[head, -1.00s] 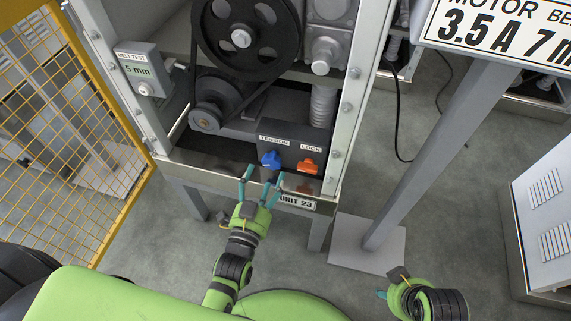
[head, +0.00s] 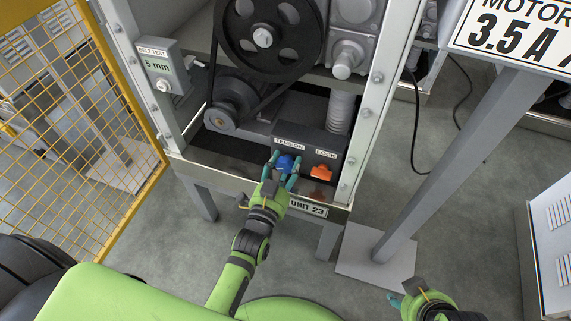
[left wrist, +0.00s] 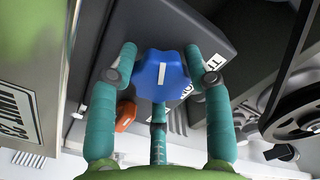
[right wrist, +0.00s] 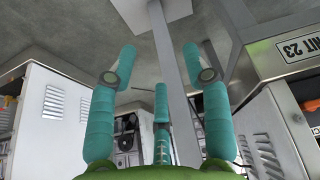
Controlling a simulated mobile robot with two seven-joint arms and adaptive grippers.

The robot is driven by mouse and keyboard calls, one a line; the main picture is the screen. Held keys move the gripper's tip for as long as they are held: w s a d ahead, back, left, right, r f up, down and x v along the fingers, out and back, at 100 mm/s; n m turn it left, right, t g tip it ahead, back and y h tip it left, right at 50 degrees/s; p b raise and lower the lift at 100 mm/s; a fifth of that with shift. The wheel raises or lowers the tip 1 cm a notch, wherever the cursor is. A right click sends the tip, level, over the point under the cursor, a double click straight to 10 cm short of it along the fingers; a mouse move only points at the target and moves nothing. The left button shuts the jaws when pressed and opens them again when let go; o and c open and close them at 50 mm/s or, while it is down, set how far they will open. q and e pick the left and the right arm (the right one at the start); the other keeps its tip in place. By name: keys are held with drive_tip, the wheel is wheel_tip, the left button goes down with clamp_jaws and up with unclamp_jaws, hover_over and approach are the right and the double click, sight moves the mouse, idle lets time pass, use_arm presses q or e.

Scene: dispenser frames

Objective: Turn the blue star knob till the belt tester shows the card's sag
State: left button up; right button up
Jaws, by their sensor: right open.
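The blue star knob (head: 285,163) sits under the TENSION label on a dark box in the frame. My left gripper (head: 284,168) is open, its fingers spread on either side of the knob. In the left wrist view the blue knob (left wrist: 160,75) with its white mark lies between the fingertips, and I see no clear contact. The belt tester (head: 160,66) at the upper left reads 5 mm. My right gripper (right wrist: 157,65) is open and empty.
The orange LOCK knob (head: 321,172) sits just right of the blue knob. The frame's front rail (head: 230,178) runs below. Black pulleys (head: 268,38) and a belt stand above. A grey sign post (head: 440,165) and a yellow mesh guard (head: 90,110) flank the frame.

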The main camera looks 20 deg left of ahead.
use_arm(q)
drive_tip(key=shift+r, duration=0.25)
use_arm(e)
drive_tip(key=shift+s, duration=0.1)
use_arm(q)
drive_tip(key=shift+w+r+p, duration=0.1)
drive_tip(key=shift+r+p, duration=0.05)
drive_tip(key=shift+p, duration=0.15)
drive_tip(key=n+p, duration=0.4)
drive_tip(key=n, duration=0.1)
drive_tip(key=shift+w+r+n, duration=0.1)
drive_tip(key=shift+r+n, duration=0.1)
drive_tip(key=shift+n, duration=0.1)
drive_tip(key=shift+f+n+p, duration=0.1)
drive_tip(key=shift+n+p, duration=0.35)
drive_tip(key=shift+n, duration=0.75)
use_arm(e)
wheel_tip(320, 180, down, 13)
drive_tip(key=s+g, duration=0.1)
drive_tip(key=shift+s+g, duration=0.25)
drive_tip(key=shift+g, duration=0.15)
drive_tip(key=shift+d+f, duration=0.1)
drive_tip(key=shift+f, duration=0.05)
use_arm(q)
drive_tip(key=o, duration=1.1)
drive_tip(key=shift+o, duration=0.2)
drive_tip(key=shift+f, duration=0.1)
